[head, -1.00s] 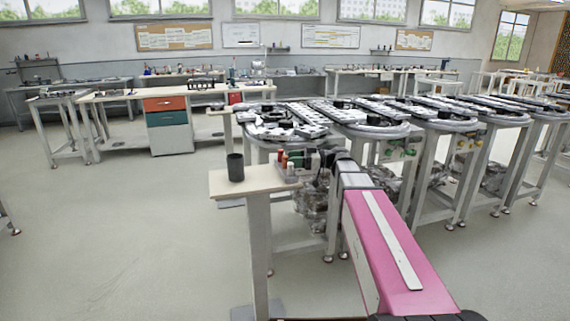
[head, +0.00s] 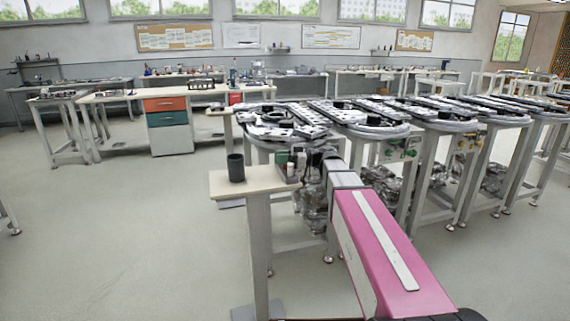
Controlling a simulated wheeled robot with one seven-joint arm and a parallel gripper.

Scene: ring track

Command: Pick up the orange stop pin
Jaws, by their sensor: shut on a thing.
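My gripper (head: 301,161) is at the right end of the small beige stand, at the far end of my pink arm. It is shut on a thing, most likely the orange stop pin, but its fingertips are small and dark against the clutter. I cannot make out the orange pin itself, which seems hidden by the gripper.
The beige stand (head: 262,182) bears a dark cup (head: 236,168) at its left. Ring-track tables (head: 285,124) stand close behind and to the right. A workbench with orange and green drawers (head: 167,119) is farther back. The floor at left (head: 110,230) is clear.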

